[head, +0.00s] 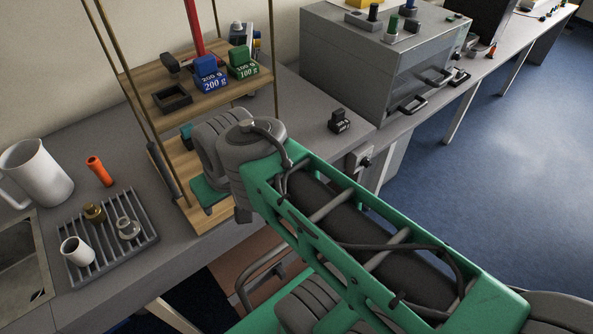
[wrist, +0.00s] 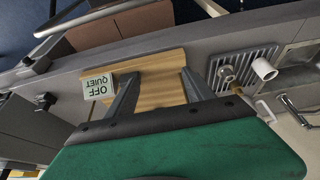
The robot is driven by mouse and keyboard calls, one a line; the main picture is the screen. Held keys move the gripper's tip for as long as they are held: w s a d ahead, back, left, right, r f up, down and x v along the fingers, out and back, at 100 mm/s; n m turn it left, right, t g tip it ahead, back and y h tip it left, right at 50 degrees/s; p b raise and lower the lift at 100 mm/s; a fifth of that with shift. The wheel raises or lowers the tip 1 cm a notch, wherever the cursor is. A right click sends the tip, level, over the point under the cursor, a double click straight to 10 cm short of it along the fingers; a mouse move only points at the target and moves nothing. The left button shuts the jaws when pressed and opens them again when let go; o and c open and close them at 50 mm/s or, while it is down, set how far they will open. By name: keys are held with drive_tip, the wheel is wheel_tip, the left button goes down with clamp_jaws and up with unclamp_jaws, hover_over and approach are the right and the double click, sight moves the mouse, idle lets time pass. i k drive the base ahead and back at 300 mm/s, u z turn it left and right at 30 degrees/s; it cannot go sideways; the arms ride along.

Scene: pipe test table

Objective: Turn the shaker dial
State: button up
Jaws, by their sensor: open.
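My gripper (wrist: 158,76) is open in the wrist view, with its two dark fingers apart and nothing between them. Behind the fingers is a pale wooden board (wrist: 160,62). A white label reading OFF and QUIET (wrist: 99,87) appears upside down just left of the left finger. I cannot make out the shaker dial itself in either view. In the head view my wrist covers part of the lower wooden board (head: 176,160) of a stand with brass rods, and my fingertips are hidden there.
The stand's upper shelf (head: 140,82) holds a blue 200 g weight (head: 209,75) and a green 100 g weight (head: 243,62). A grey drying rack (head: 143,218) and white jug (head: 36,172) stand left. A small black item (head: 339,121) sits right; bench around it is clear.

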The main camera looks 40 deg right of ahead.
sight(365, 162)
drive_tip(key=k, duration=0.5)
drive_tip(key=u, duration=2.1)
drive_tip(key=k, duration=1.25)
drive_tip(key=z, duration=1.55)
